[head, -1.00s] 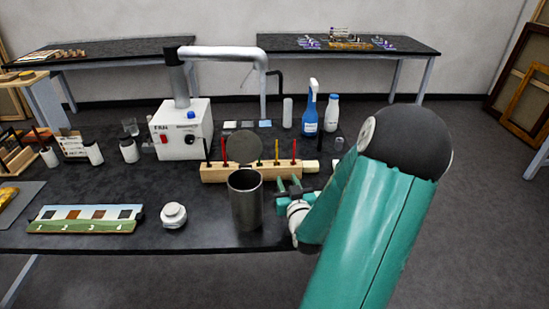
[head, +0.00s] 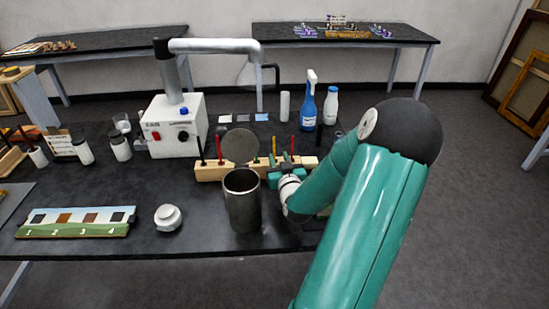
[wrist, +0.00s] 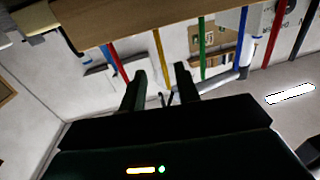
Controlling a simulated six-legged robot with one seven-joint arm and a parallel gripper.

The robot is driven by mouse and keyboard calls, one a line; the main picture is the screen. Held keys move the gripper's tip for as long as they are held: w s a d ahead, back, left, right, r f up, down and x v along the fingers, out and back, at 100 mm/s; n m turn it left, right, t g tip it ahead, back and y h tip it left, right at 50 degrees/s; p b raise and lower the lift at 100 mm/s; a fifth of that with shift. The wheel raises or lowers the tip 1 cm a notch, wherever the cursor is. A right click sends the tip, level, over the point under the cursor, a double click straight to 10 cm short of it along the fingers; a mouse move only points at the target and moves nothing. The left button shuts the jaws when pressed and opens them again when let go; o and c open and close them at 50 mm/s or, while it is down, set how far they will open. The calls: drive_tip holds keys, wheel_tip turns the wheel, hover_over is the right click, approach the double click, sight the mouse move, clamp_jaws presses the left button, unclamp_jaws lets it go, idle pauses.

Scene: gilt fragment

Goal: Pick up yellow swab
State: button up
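The yellow swab (head: 274,146) stands upright in a wooden block (head: 210,172) on the black bench. In the wrist view the scene is inverted, and the yellow swab (wrist: 160,55) hangs from the block (wrist: 150,22) at the top. My gripper (head: 282,160) is at the block's right half in the head view. In the wrist view my gripper (wrist: 160,74) has its two fingers apart, with the yellow swab seen in the gap between them. No contact shows, and the depth between fingers and swab is hard to tell.
In the wrist view a red swab (wrist: 115,60) and a green swab (wrist: 202,48) flank the yellow one closely. A metal cylinder (head: 242,205) with a raised round lid (head: 240,145) stands in front of the block. A spray bottle (head: 308,105) and white bottle (head: 331,107) are behind.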

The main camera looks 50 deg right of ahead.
sight(274, 151)
drive_tip(key=shift+w+d, duration=0.35)
drive_tip(key=shift+w, duration=0.4)
drive_tip(key=x, duration=0.5)
drive_tip(key=shift+w+d, duration=0.25)
drive_tip(key=shift+w, duration=0.1)
clamp_jaws()
